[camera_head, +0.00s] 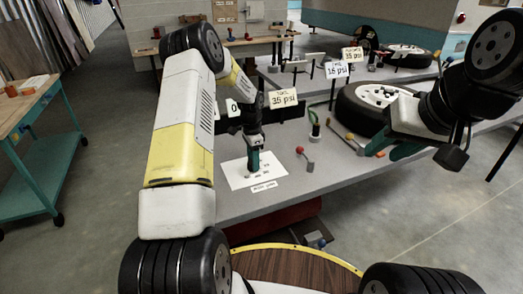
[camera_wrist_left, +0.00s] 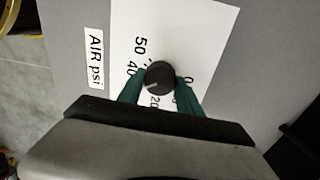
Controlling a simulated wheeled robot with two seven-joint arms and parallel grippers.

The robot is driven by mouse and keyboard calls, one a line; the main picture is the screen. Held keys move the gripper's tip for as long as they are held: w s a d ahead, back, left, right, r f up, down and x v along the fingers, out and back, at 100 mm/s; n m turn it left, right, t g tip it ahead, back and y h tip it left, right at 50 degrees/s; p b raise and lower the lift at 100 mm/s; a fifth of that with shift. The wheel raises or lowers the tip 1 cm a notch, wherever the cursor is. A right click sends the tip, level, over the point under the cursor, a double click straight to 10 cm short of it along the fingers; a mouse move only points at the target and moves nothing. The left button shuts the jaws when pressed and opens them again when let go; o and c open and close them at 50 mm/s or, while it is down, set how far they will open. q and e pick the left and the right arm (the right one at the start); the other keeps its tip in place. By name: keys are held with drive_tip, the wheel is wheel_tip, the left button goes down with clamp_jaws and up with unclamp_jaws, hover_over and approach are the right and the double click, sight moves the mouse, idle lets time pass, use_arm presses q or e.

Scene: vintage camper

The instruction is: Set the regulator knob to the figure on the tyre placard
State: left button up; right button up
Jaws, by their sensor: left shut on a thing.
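The regulator knob (camera_wrist_left: 160,77) is a round dark knob on a white dial sheet (camera_wrist_left: 205,30) with figures around it. My left gripper (camera_wrist_left: 158,85) is shut on it, one green finger on each side. A pale mark on the knob points lower left, between the 40 and the 20; the finger hides the figures there. In the head view my left gripper (camera_head: 254,158) points down over the dial sheet (camera_head: 240,172). A placard reading 35 psi (camera_head: 283,98) stands behind it. My right gripper (camera_head: 393,150) is apart from the knob, its green fingers spread and empty.
A label reading AIR psi (camera_wrist_left: 96,58) lies beside the dial. Other placards, one reading 16 psi (camera_head: 337,69) and one less clear (camera_head: 352,54), stand farther back.

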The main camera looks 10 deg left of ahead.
use_arm(q)
drive_tip(key=shift+m, duration=0.8)
drive_tip(key=o, duration=1.4)
drive_tip(key=shift+r, duration=0.1)
drive_tip(key=r, duration=0.7)
drive_tip(key=shift+w+r, duration=0.2)
drive_tip(key=shift+r, duration=0.15)
